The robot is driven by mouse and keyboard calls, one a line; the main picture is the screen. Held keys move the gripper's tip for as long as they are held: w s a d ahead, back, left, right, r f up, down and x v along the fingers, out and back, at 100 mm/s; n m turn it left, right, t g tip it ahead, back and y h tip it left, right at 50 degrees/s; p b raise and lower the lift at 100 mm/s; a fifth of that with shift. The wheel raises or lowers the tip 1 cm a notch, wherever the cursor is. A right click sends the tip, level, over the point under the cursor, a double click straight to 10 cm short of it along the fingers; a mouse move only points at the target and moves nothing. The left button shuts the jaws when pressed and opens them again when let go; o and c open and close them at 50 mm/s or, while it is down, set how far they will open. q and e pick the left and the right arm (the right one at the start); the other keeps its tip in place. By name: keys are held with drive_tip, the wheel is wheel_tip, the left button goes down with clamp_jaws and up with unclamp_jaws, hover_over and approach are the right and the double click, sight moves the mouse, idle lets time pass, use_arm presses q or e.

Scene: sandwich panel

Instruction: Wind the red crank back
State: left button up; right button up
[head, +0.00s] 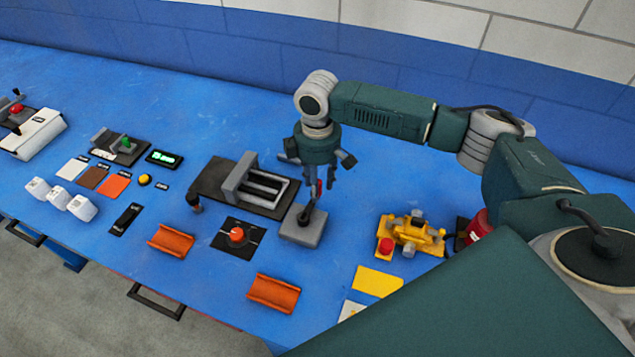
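A crank with a red hub (17,108) and a black handle sits on a pale box (36,134) at the far left edge. It stands far from my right gripper (321,182). My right gripper points down over a grey block (303,227) with a dark tilted lever. A small red part shows between or behind its fingertips. I cannot tell whether the fingers touch the lever or are closed on it. My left gripper is not in view.
A green-hubbed crank (124,144) stands right of the red one. A wall runs behind. The back left is clear.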

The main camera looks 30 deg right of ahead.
drive_tip(key=shift+f, duration=0.25)
clamp_jaws()
